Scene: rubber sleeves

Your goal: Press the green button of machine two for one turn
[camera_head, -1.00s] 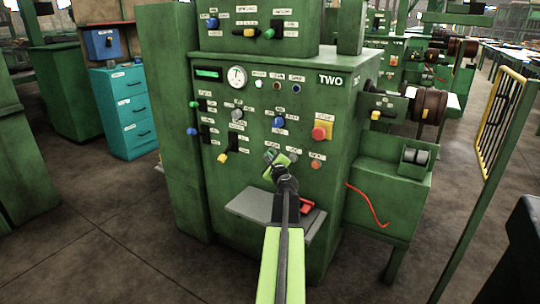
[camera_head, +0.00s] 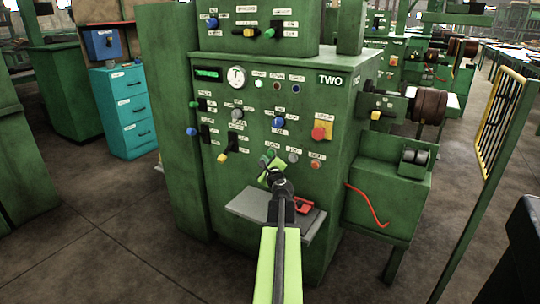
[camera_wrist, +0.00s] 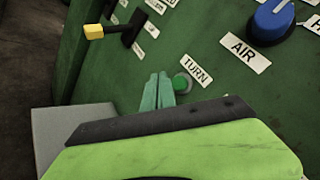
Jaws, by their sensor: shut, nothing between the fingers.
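Machine two (camera_head: 240,185) is a green cabinet marked TWO at its upper right. Its small green button (camera_wrist: 182,84), in a dark ring under the TURN label (camera_wrist: 197,69), shows in the wrist view. In the head view the green button (camera_head: 271,153) is at the lower middle of the panel. My gripper (camera_wrist: 158,86) is shut and empty, with its pale green fingertips just left of the button. It also shows in the head view (camera_head: 266,164). I cannot tell whether the fingertips touch the button. The display (camera_head: 208,74) shows green text.
A grey button (camera_head: 292,157) and an orange button (camera_head: 315,164) are to the right. A red stop button (camera_head: 318,133) is above them. A grey shelf (camera_head: 245,206) with a red object (camera_head: 303,205) juts out below. A yellow-tipped lever (camera_head: 222,157) is at left.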

